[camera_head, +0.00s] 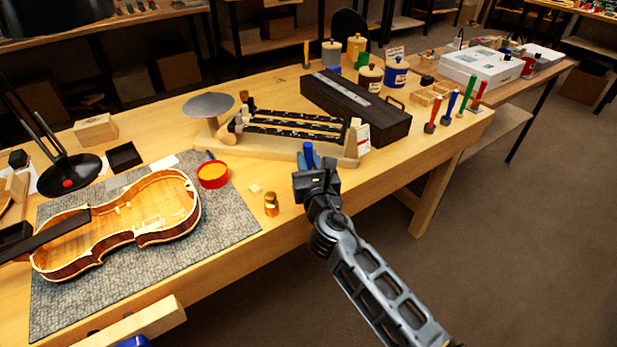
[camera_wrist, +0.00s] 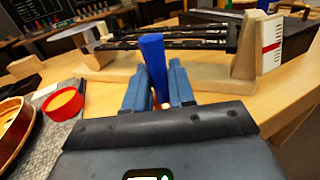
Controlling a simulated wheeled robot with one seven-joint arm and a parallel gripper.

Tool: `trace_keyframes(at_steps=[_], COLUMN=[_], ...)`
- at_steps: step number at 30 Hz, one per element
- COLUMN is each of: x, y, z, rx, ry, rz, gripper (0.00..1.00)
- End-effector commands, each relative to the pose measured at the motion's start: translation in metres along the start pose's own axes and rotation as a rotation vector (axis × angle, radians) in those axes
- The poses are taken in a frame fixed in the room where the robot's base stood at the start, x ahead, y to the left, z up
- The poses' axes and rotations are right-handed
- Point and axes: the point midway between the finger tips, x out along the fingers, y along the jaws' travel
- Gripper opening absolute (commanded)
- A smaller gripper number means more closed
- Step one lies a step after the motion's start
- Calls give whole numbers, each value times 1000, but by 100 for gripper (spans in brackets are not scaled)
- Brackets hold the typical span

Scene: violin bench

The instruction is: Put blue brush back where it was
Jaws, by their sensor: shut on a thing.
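My gripper (camera_head: 312,176) is above the front edge of the bench, in front of a wooden rack. It is shut on a blue brush, whose blue handle (camera_head: 309,153) sticks up from the jaws. In the wrist view the blue handle (camera_wrist: 152,55) stands nearly upright between the two fingers (camera_wrist: 158,92); its lower end is mostly hidden. At the bench's right end, several upright brush-like tools stand in a group, among them another blue-handled one (camera_head: 450,104).
The wooden rack (camera_head: 290,146) with dark rods and a long dark box (camera_head: 355,108) stand behind my gripper. A violin body (camera_head: 120,222) lies on a grey mat (camera_head: 225,218) at left, near a red tin (camera_head: 213,175) and a small brass jar (camera_head: 271,204). The bench's front right strip is clear.

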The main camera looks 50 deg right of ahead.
Motion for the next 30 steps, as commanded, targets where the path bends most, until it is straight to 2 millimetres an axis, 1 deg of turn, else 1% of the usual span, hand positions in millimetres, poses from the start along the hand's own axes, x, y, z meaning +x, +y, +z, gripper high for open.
trace_keyframes(at_steps=[1, 3, 7, 17, 21, 22, 29, 30], x=[0, 0, 0, 0, 0, 0, 0, 0], y=[0, 0, 0, 0, 0, 0, 0, 0], z=[-10, -22, -36, -37, -42, -41, -40, -40], rx=[-3, -3, -2, -1, -1, -1, -1, -1], ry=[1, 1, 1, 0, 0, 0, 1, 1], rz=[-1, 0, 0, 0, 1, 1, 0, 0], gripper=[0, 0, 0, 0, 0, 27, 49, 50])
